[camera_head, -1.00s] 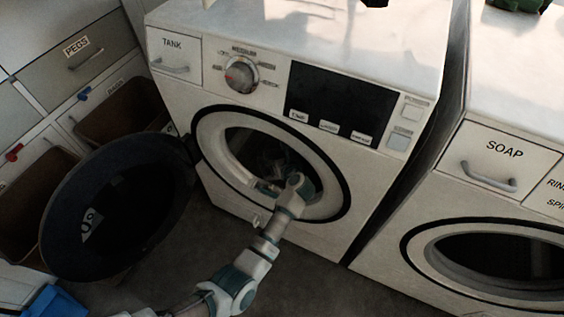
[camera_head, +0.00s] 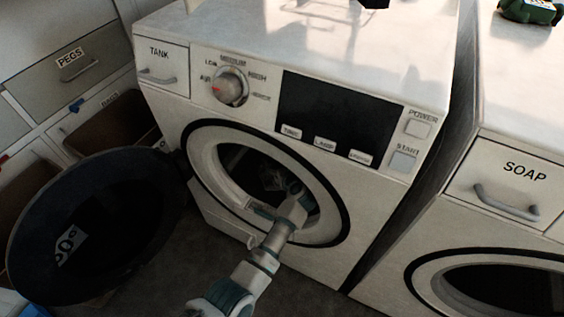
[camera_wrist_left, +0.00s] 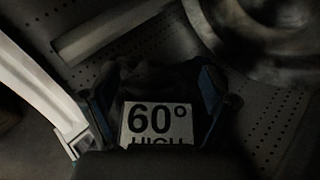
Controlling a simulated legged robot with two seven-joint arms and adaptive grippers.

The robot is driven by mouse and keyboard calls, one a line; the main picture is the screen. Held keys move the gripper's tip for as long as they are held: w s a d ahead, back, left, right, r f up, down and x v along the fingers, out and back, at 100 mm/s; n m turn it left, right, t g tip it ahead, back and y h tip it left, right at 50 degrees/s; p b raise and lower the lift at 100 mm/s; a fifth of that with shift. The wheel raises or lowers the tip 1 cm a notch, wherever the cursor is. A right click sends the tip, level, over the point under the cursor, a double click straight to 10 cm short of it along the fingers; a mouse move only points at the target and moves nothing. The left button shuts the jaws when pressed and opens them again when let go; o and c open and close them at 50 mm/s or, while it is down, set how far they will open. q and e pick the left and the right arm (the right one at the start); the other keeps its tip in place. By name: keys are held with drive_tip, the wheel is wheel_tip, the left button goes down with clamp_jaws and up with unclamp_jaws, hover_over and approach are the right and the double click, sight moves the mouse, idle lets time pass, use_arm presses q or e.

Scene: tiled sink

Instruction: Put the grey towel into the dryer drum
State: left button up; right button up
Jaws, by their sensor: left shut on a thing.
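The dryer (camera_head: 375,190) stands in the middle of the head view, its round door (camera_head: 120,210) swung open to the left. My left arm reaches through the round opening. In the dark drum (camera_head: 238,160), my left gripper (camera_head: 272,180) shows only dimly. In the left wrist view, the gripper (camera_wrist_left: 152,105) is shut on the dark grey towel (camera_wrist_left: 150,80), which carries a white label (camera_wrist_left: 157,122) reading "60° HIGH". The perforated drum wall (camera_wrist_left: 262,130) surrounds them. Whether the towel touches the drum wall is unclear. My right gripper is not in view.
A second machine (camera_head: 480,215) with a soap drawer (camera_head: 515,175) stands close on the right. Drawers and a peg cabinet (camera_head: 65,70) are at the left. A pale drum rib (camera_wrist_left: 110,32) runs across the upper left of the wrist view.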

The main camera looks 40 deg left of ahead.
use_arm(q)
drive_tip(key=shift+f, duration=2.7)
